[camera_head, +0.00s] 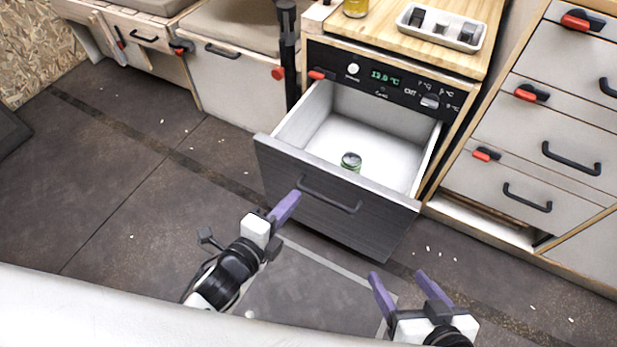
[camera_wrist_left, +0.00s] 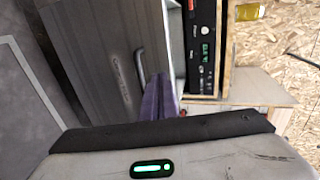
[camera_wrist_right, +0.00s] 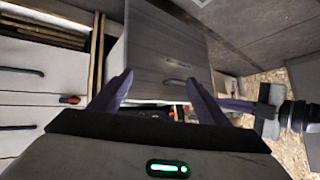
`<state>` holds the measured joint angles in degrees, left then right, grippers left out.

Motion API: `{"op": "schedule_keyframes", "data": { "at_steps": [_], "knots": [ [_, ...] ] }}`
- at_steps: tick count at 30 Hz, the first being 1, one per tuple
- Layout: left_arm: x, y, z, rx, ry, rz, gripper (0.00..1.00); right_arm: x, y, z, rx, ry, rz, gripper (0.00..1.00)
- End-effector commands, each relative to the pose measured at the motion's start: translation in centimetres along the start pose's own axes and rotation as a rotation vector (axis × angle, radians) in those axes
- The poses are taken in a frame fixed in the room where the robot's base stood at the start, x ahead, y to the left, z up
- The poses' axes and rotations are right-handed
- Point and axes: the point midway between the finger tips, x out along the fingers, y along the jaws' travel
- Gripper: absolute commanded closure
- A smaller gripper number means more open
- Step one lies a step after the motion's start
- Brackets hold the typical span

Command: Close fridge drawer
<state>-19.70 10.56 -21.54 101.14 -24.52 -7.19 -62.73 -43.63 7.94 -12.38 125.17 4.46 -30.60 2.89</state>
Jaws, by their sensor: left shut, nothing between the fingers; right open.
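The fridge drawer (camera_head: 330,205) is pulled out below the control panel, with a dark grey front, a black bar handle (camera_head: 329,197) and a white inside. A green can (camera_head: 351,161) stands in it. My left gripper (camera_head: 288,205) is shut and empty, its purple fingers in front of the drawer front near the handle's left end; I cannot tell whether they touch. The left wrist view shows the drawer front (camera_wrist_left: 95,60) and handle (camera_wrist_left: 139,70) beside the fingers. My right gripper (camera_head: 405,285) is open and empty, in front of and below the drawer's right corner. The drawer front also shows in the right wrist view (camera_wrist_right: 165,55).
The control panel (camera_head: 390,85) sits above the drawer under a wooden counter (camera_head: 455,55) with a white tray (camera_head: 441,27). Cabinets with drawers (camera_head: 550,140) stand at right, a bench unit (camera_head: 235,85) at left. A black post (camera_head: 288,50) stands left of the fridge. Floor at left is clear.

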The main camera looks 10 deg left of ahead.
Motion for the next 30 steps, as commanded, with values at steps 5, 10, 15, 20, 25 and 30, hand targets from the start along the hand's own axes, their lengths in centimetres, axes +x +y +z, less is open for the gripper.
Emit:
{"op": "schedule_keyframes", "data": {
  "at_steps": [5, 10, 15, 20, 25, 30],
  "knots": [
    [4.1, 0.2, 0.0, -0.002, -0.001, -0.003, 1.0, 1.4, -0.3, 0.4, -0.011, -0.032, -0.02, 0.31],
    [6.7, -0.6, 0.0, -0.002, 0.0, -0.002, 1.0, 1.9, -0.7, 0.6, -0.019, -0.057, -0.035, 0.31],
    [8.0, -1.0, 0.0, -0.004, 0.0, 0.001, 1.0, 2.2, -0.9, 0.7, -0.025, -0.071, -0.043, 0.31],
    [8.3, -1.2, 0.0, -0.004, -0.001, 0.001, 1.0, 2.2, -0.9, 0.7, -0.026, -0.076, -0.045, 0.31],
    [8.3, -1.2, 0.0, -0.004, -0.001, 0.001, 1.0, 2.2, -0.9, 0.7, -0.026, -0.076, -0.045, 0.31],
    [8.4, -1.2, 0.1, -0.005, -0.003, 0.001, 1.0, 2.2, -1.0, 0.7, -0.026, -0.075, -0.045, 0.31]
  ]
}}
